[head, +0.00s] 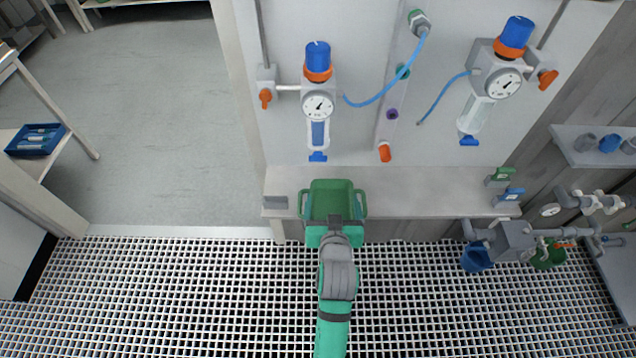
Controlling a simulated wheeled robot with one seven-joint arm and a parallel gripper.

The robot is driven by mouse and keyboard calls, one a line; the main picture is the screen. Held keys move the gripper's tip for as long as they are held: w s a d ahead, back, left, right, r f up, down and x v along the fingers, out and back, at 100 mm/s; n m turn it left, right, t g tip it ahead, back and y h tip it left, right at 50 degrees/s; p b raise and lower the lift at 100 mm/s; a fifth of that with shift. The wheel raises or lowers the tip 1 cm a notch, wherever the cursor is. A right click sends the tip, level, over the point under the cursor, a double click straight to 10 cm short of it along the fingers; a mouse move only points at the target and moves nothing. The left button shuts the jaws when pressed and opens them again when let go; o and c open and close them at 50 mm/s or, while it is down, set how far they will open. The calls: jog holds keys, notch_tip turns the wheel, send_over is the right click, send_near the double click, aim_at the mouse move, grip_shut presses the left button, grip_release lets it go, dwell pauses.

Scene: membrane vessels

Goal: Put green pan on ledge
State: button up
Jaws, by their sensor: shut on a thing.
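The green pan (330,187) is a rectangular tray-like vessel with a handle on its left and right sides. It shows over the left part of the pale ledge (430,187), which runs along the foot of the grey panel. My gripper (335,222) is at the pan's near side and is shut on it. My wrist covers part of the pan's near edge and the fingertips are hard to make out. From above I cannot tell whether the pan rests on the ledge or is held over it.
A small grey block (278,202) sits on the ledge left of the pan. Two gauge units, left (318,105) and right (503,84), hang above. The ledge's middle is clear. Pipework (520,240) is at right.

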aim_at(323, 186)
jog(key=shift+w+a+r, duration=0.1)
jog(key=shift+w+r, duration=0.15)
jog(key=shift+w, duration=0.1)
jog(key=w+f, duration=0.1)
jog(key=w, duration=0.1)
jog(key=w+a+f, duration=0.1)
jog(key=w, duration=0.2)
jog(key=w+a+f, duration=0.1)
jog(key=w, duration=0.2)
jog(key=shift+a+f, duration=0.1)
jog(key=shift+f, duration=0.15)
jog(key=w+f, duration=0.2)
jog(key=w+a+f, duration=0.1)
jog(key=w+f, duration=0.1)
jog(key=f, duration=0.1)
jog(key=shift+w+a+f, duration=0.1)
jog(key=shift+f, duration=0.05)
jog(key=shift+w+f, duration=0.25)
jog(key=shift+f, duration=0.05)
jog(key=shift+w+a+f, duration=0.1)
jog(key=shift+w+f, duration=0.05)
jog(key=shift+f, duration=1.55)
